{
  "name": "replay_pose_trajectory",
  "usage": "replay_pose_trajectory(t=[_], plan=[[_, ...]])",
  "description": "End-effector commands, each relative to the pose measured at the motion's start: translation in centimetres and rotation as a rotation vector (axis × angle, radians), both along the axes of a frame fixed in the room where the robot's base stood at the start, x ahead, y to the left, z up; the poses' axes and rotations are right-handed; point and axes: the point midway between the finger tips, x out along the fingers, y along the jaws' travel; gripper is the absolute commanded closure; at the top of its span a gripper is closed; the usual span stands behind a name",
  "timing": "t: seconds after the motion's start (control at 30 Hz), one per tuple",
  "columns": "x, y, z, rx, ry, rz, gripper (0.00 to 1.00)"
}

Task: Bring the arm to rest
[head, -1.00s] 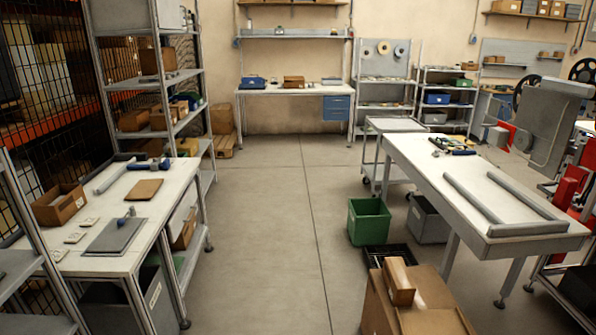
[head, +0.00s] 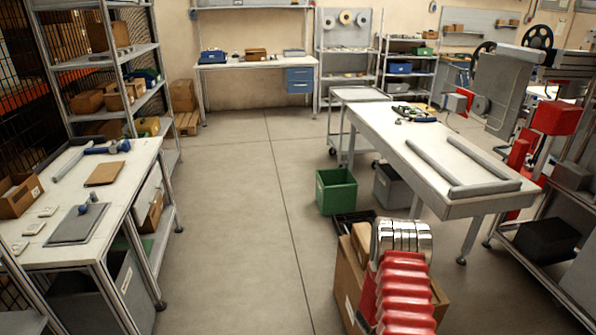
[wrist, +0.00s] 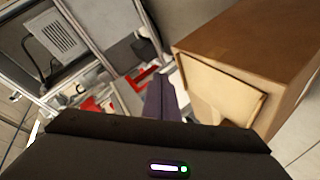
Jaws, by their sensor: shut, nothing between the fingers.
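My gripper (wrist: 162,92) shows in the wrist view as two dark fingers close together, shut with nothing between them. Its dark housing fills the bottom of that view. In the head view, my red and silver arm stands at the bottom right, in front of a cardboard box (head: 346,290). I cannot make out the gripper's fingers in the head view. In the wrist view a brown cardboard box (wrist: 245,45) is close to the right of the fingers, with a gap visible between them.
A white table (head: 400,160) with grey bars stands at the right. A green bin (head: 336,192) and a grey bin (head: 391,188) stand on the floor by it. A workbench (head: 140,165) stands at the left. The floor (head: 235,215) between is clear.

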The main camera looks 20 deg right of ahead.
Motion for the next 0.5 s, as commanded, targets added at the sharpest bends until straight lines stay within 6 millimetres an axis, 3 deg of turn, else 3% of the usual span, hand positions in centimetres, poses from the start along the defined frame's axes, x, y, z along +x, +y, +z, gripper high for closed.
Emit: replay_pose_trajectory(t=[0.2, 0.5], plan=[[5.4, 2.6, 5.2, 0.103, -0.117, 0.091, 1.00], [10.9, 7.5, 12.3, 0.250, -0.235, 0.217, 1.00]])
